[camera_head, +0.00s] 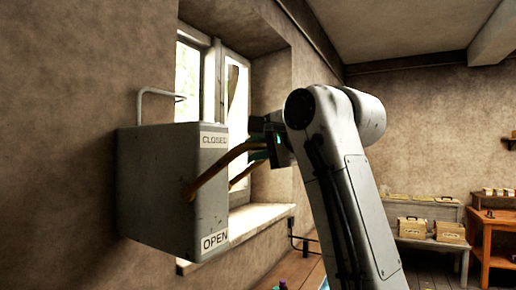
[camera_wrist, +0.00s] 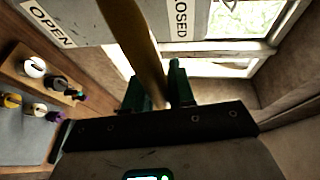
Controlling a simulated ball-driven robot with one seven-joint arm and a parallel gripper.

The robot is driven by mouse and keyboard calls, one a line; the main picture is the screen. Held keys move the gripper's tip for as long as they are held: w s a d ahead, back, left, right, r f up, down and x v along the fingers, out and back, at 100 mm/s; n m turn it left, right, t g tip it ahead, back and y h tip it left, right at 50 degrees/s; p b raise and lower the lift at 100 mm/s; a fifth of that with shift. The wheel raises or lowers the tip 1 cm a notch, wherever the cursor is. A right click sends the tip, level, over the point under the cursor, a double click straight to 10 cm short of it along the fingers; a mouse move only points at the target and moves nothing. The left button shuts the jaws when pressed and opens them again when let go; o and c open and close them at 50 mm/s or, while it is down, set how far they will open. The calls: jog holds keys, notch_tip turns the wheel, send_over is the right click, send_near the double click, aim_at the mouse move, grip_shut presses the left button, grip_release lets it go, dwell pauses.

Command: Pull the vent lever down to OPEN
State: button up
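The vent lever (camera_head: 222,171) is a yellow-brown bar on the grey box (camera_head: 150,190). It slopes up and right from its pivot, its outer end nearer the height of the CLOSED label (camera_head: 214,140) than the OPEN label (camera_head: 215,241). My gripper (camera_head: 266,140) is at the lever's outer end. In the wrist view the lever (camera_wrist: 137,45) runs down between the green fingertips of my gripper (camera_wrist: 160,88). The fingers stand on both sides of it; whether they press on it is unclear.
A window (camera_head: 236,90) with a deep sill (camera_head: 250,222) is behind the box. Tables with boxes (camera_head: 450,230) stand far right. The wrist view shows a shelf with several small items (camera_wrist: 40,85).

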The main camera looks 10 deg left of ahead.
grip_shut()
jog(key=shift+f, duration=0.1)
notch_tip(320, 180, down, 18)
jog(key=m+t+y+b, duration=0.5)
jog(key=t+b, duration=0.4)
jog(key=b, duration=0.9)
jog(key=shift+d+m, duration=0.3)
jog(key=shift+m, duration=0.4)
jog(key=shift+s, duration=0.1)
jog(key=o, duration=0.5)
grip_release()
